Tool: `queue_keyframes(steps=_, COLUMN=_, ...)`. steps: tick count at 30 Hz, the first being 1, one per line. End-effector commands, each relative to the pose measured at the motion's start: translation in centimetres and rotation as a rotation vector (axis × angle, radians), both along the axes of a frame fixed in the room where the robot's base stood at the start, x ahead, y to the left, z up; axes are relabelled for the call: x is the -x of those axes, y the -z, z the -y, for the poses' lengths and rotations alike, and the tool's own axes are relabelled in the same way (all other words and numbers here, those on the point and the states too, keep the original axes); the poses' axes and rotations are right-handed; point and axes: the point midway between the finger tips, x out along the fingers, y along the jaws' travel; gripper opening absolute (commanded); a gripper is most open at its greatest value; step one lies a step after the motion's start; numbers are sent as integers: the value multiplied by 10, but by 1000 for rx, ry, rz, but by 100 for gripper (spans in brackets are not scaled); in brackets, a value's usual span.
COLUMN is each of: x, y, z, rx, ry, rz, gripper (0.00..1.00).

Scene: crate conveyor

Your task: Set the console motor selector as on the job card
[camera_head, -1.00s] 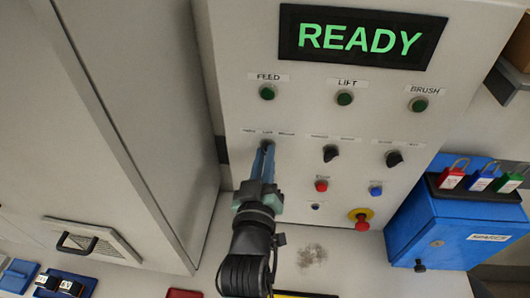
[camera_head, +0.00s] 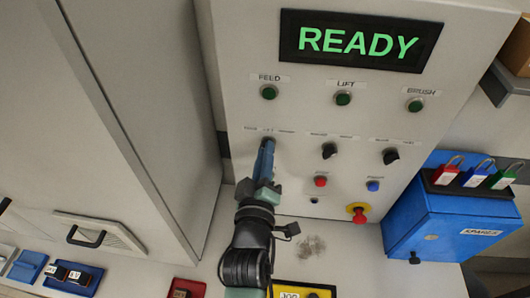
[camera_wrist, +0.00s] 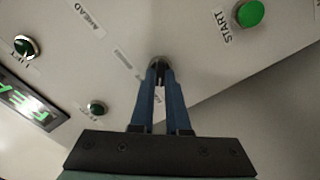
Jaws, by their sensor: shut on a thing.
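The console (camera_head: 235,60) has a row of dark selector knobs under small labels. My gripper (camera_head: 267,146) reaches up to the leftmost knob, and its blue fingers are closed on it. In the wrist view my gripper (camera_wrist: 159,76) is shut on the dark selector knob (camera_wrist: 157,62), which shows only as a small piece between and beyond the fingertips. The knob's pointer direction is hidden, and its labels are too small or covered to read surely.
The display (camera_head: 360,40) reads READY. A red button (camera_head: 320,181), blue button (camera_head: 372,186) and emergency stop (camera_head: 357,212) are right of my gripper. A blue box with padlocks (camera_head: 440,225) stands right.

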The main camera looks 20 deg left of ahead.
Motion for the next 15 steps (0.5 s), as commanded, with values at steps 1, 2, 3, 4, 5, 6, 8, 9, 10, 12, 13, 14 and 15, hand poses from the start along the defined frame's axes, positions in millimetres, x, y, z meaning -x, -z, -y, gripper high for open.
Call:
queue_keyframes(steps=1, x=0, y=0, z=0, rx=0, ry=-1, rz=1, gripper=0)
queue_keyframes(steps=2, x=0, y=0, z=0, rx=0, ry=-1, rz=1, gripper=0)
queue_keyframes(steps=3, x=0, y=0, z=0, rx=0, ry=-1, rz=1, gripper=0)
queue_keyframes(steps=4, x=0, y=0, z=0, rx=0, ry=-1, rz=1, gripper=0)
queue_keyframes(steps=5, x=0, y=0, z=0, rx=0, ry=-1, rz=1, gripper=0)
queue_keyframes(steps=6, x=0, y=0, z=0, rx=-1, ry=-1, rz=0, gripper=0)
queue_keyframes(steps=8, x=0, y=0, z=0, rx=-1, ry=-1, rz=0, gripper=19)
queue_keyframes(steps=9, x=0, y=0, z=0, rx=-1, ry=-1, rz=0, gripper=26)
queue_keyframes(steps=10, x=0, y=0, z=0, rx=-1, ry=-1, rz=0, gripper=32)
queue_keyframes(steps=12, x=0, y=0, z=0, rx=-1, ry=0, rz=0, gripper=44)
queue_keyframes(steps=13, x=0, y=0, z=0, rx=-1, ry=0, rz=0, gripper=44)
queue_keyframes(steps=14, x=0, y=0, z=0, rx=-1, ry=0, rz=0, gripper=44)
queue_keyframes(steps=15, x=0, y=0, z=0, rx=-1, ry=0, rz=0, gripper=44)
